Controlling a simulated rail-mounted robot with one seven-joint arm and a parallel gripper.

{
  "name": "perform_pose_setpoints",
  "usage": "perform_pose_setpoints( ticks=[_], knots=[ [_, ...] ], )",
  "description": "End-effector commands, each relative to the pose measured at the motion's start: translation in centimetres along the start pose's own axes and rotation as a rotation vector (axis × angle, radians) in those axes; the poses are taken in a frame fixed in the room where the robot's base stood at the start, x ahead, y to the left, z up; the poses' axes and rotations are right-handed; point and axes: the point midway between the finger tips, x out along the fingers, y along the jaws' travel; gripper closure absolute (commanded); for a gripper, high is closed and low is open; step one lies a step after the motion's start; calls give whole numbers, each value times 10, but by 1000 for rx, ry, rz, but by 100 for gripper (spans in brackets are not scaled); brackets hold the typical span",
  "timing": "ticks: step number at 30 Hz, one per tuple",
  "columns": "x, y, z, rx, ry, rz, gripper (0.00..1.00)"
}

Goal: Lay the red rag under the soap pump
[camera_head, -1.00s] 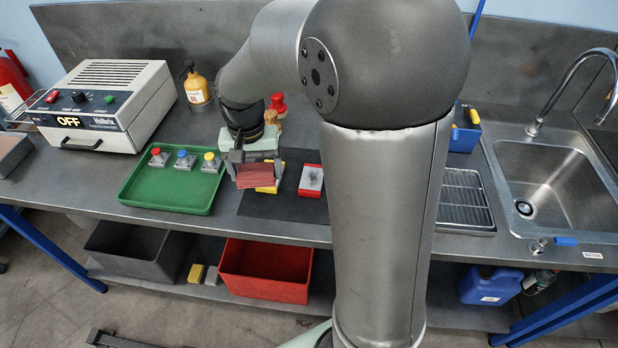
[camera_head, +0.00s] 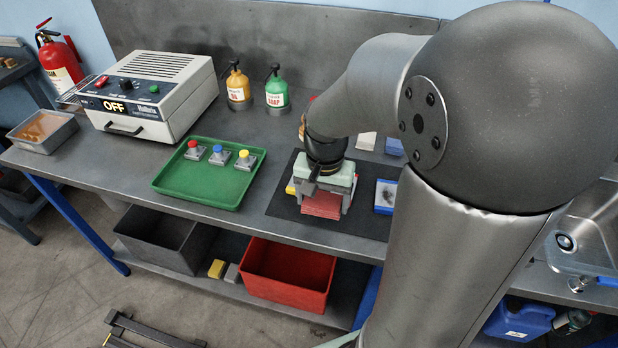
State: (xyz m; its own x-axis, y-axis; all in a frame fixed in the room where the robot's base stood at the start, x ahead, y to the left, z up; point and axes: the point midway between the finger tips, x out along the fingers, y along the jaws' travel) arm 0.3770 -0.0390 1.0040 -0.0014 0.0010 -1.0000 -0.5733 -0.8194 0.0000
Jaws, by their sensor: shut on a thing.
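The soap pump (camera_head: 277,92) is a green bottle with a dark pump head. The rag shows as a folded red stack between the fingers. I cannot tell whether it touches the mat.
A yellow pump bottle (camera_head: 238,88) stands just left of the soap pump. The green tray (camera_head: 170,182) with three button blocks lies in front. A white heater box (camera_head: 150,95) stands at left. A blue-edged block (camera_head: 385,196) lies on the dark mat (camera_head: 285,208). My arm hides the right side.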

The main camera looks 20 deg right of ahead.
Motion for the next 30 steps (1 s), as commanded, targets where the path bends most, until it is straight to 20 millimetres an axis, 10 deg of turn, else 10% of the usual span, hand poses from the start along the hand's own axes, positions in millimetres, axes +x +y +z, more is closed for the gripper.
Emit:
perform_pose_setpoints(
  ticks=[17, 30],
  knots=[
    [65, 0, -29, 0, 0, 0, 44],
    [70, -1, -29, 0, 1, -1, 44]
  ],
)
